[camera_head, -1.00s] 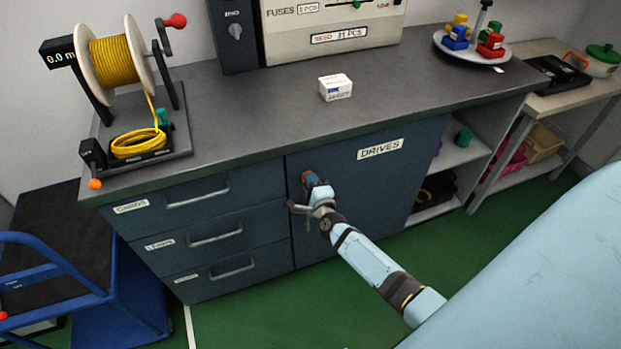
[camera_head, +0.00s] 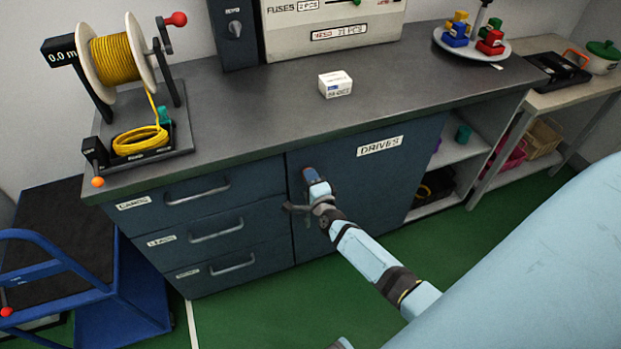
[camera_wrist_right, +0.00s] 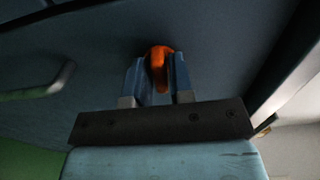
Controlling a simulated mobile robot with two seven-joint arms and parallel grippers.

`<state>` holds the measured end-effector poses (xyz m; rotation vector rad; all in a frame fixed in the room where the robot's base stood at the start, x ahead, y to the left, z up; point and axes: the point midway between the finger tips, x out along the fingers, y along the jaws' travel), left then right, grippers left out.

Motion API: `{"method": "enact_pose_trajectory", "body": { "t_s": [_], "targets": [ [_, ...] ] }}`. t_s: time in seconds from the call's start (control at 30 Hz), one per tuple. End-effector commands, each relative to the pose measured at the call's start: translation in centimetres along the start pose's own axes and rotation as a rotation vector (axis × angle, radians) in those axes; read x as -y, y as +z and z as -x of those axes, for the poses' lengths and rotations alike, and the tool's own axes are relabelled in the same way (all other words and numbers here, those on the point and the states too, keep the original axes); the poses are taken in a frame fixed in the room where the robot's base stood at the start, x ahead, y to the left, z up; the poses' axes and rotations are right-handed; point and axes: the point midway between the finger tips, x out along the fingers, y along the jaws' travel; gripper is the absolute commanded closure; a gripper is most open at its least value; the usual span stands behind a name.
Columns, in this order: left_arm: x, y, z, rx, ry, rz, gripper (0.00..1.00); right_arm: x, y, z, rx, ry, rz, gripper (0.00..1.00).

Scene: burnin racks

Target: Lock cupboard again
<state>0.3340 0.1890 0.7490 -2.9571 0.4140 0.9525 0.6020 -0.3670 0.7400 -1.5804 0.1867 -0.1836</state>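The blue cupboard door (camera_head: 365,190), labelled DRIVES, looks closed flush under the worktop. A small orange key or knob (camera_wrist_right: 160,62) is on its upper left part. In the right wrist view, my right gripper (camera_wrist_right: 160,75) has its two blue fingers on either side of the orange piece, and they appear to touch it. In the head view, my right gripper (camera_head: 312,180) is against the door and hides most of the orange piece. The lock's markings cannot be made out. My left gripper is not in view.
Drawers (camera_head: 215,230) with bar handles are left of the door. An open shelf (camera_head: 455,155) is on its right. On the worktop (camera_head: 250,125) are a yellow cable reel (camera_head: 115,62) and a white box (camera_head: 335,85). A blue trolley (camera_head: 120,300) stands at the left.

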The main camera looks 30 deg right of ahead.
Motion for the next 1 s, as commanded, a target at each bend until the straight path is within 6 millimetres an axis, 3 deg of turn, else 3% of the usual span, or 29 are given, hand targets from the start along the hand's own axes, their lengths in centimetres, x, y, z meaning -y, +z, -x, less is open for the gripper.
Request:
{"method": "enact_pose_trajectory", "body": {
  "t_s": [0.07,0.33,0.47,1.0],
  "targets": [
    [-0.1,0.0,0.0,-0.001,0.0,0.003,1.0,0.0,0.0,0.0,0.0,0.0,-0.001,0.62],
    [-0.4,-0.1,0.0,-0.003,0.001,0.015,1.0,0.0,0.0,0.1,0.0,0.0,-0.002,0.62],
    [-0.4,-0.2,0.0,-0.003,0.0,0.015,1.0,-0.1,0.0,1.1,0.0,0.001,-0.002,0.62],
    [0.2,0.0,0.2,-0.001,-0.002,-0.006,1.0,-0.1,0.0,12.0,0.0,0.001,-0.001,0.62]
  ]
}}
